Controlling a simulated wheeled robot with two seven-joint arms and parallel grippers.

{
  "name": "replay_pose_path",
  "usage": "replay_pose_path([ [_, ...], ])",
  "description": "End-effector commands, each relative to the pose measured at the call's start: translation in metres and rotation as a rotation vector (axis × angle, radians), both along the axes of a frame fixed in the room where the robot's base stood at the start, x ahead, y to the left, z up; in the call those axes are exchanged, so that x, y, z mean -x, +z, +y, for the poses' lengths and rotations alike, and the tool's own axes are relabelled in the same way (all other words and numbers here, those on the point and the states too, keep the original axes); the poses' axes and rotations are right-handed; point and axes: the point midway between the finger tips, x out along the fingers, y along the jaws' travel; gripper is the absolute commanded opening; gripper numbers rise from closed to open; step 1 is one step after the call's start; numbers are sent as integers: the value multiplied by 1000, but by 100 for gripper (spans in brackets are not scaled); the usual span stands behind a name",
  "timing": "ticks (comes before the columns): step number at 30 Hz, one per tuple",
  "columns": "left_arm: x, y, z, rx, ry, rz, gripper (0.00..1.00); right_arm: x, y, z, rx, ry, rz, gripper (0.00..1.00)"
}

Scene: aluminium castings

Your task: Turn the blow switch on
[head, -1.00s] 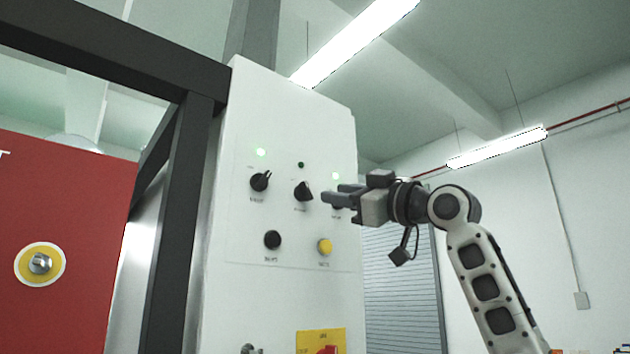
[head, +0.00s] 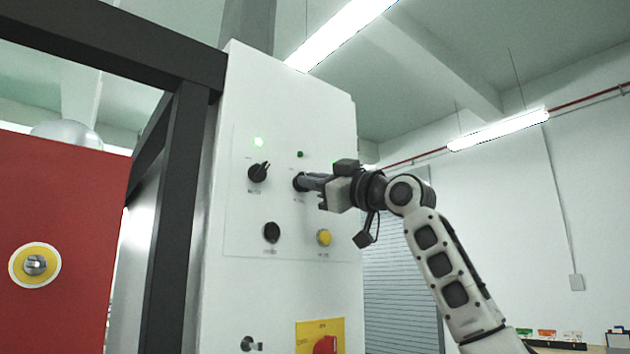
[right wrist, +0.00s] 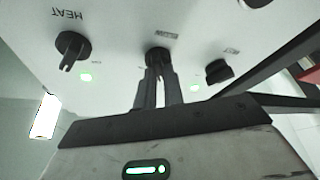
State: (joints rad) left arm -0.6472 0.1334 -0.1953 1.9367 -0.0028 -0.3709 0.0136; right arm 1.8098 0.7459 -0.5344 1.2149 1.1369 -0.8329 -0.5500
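The white panel (head: 285,285) carries a top row of black rotary knobs. The middle knob, which I take for the blow switch (right wrist: 158,56), has an unlit dark green lamp (head: 300,154) above it. Its label is too blurred to read surely. My right gripper (head: 308,182) is at this knob; in the right wrist view its two fingers (right wrist: 158,80) lie close on either side of the knob's handle and look shut on it. The left knob (head: 258,172) has a lit lamp (head: 259,142). The heat knob (right wrist: 73,46) is hidden in the head view. My left gripper is out of view.
A black knob (head: 271,232) and a yellow button (head: 324,237) sit just below my right gripper. A red switch on a yellow plate (head: 306,330) is lower down. A dark frame post (head: 175,225) and a red panel (head: 75,190) stand at the left.

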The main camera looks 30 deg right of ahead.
Motion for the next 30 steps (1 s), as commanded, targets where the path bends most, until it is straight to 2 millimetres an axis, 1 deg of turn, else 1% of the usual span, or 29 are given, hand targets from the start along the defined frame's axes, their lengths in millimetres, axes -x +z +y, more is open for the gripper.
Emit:
replay_pose_path([
  [8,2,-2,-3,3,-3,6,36,0,-1,1,-29,1,3,0],
  [14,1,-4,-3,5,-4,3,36,0,-1,1,-124,0,9,0],
  [24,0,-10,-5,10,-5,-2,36,1,-2,3,-420,3,31,0],
  [30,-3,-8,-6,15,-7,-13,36,1,-1,5,-610,3,46,0],
])
